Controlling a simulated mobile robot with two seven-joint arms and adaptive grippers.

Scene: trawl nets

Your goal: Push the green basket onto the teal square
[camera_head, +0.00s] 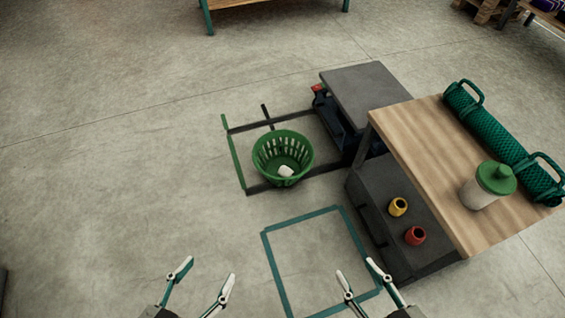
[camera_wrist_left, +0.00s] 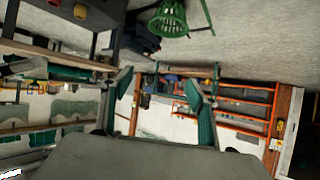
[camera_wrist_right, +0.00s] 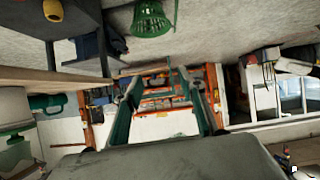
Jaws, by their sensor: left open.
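The green basket (camera_head: 264,167) stands upright on the floor, with a small white object (camera_head: 286,171) inside. It also shows at the top of the left wrist view (camera_wrist_left: 167,20) and of the right wrist view (camera_wrist_right: 151,19). The teal square (camera_head: 300,220) is a taped outline on the floor, nearer to me than the basket and a little right. Its near side is partly hidden. My left gripper (camera_head: 208,270) is open and empty, left of the square. My right gripper (camera_head: 356,268) is open and empty, appearing over the square's right side. Neither touches the basket.
A dark grey cabinet (camera_head: 370,222) with a yellow and a red cup borders the square's right side. A wooden table (camera_head: 430,150) carries a green net roll and a jar. A grey-topped stand (camera_head: 365,90) is right of the basket. Floor to the left is clear.

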